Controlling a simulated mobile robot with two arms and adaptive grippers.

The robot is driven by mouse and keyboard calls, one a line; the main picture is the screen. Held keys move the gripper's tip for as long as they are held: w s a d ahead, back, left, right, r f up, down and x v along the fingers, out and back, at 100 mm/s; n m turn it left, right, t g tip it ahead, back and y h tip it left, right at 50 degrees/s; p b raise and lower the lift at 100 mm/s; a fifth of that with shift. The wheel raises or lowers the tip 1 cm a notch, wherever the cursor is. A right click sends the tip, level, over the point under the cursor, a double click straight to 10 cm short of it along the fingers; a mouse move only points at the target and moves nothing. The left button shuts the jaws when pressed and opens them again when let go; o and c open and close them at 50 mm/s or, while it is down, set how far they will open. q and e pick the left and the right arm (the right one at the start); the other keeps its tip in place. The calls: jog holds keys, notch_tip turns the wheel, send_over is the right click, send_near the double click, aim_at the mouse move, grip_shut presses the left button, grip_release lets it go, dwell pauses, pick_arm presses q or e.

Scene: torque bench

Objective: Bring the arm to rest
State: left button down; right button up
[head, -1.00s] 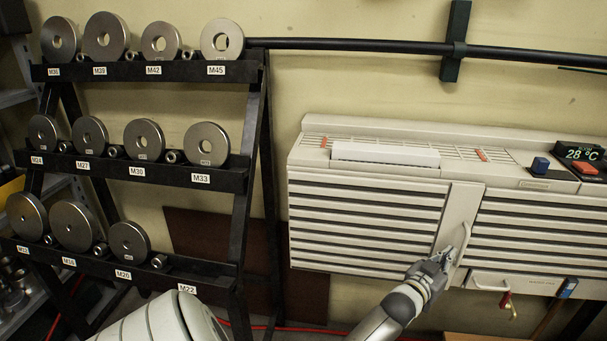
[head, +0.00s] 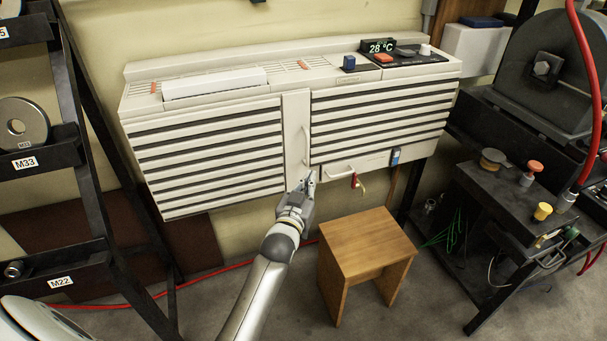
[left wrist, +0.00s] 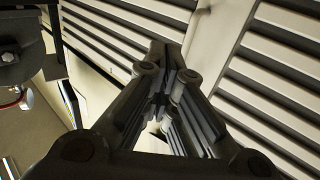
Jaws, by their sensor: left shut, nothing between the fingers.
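My left arm (head: 262,280) reaches up from the bottom of the head view. Its gripper (head: 309,180) is shut and empty, in front of the lower middle of the white wall unit (head: 297,135), close to the upright handle (head: 306,146) on its centre panel. I cannot tell whether the fingertips touch the panel. In the left wrist view the shut fingers (left wrist: 165,75) point toward the slatted front, with the pale handle (left wrist: 198,30) just beyond them. My right gripper is not in view.
A wooden stool (head: 367,247) stands below the unit to the right. A black rack (head: 95,150) with metal discs is at left. A dark bench (head: 510,195) with tools is at right. A red hose (head: 185,287) crosses the floor. A display on the unit reads 28 °C.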

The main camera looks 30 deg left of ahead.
pick_arm(q)
jog(key=s+d+f+m+g+h, duration=0.1)
jog(key=s+d+f+g, duration=0.2)
jog(key=s+f, duration=0.55)
jog(key=s+d+f+m+g+h+p, duration=0.1)
jog(key=s+d+f+g, duration=0.2)
jog(key=f, duration=1.1)
jog(key=s+d+f+g+h, duration=0.1)
jog(key=s+d+f+g, duration=0.15)
jog(key=s+f, duration=0.7)
jog(key=s+a+f+g, duration=0.1)
jog(key=s+f, duration=0.5)
jog(key=s, duration=0.6)
jog(key=s+a+f+m+g+p, duration=0.1)
jog(key=s+f+g, duration=0.3)
jog(key=s, duration=0.8)
jog(key=s+a+f+g, duration=0.2)
jog(key=s+f, duration=0.6)
jog(key=s, duration=0.4)
jog(key=shift+a+f+m+g+y, duration=0.2)
jog(key=shift+f+m+g+y, duration=0.2)
jog(key=shift+g, duration=0.25)
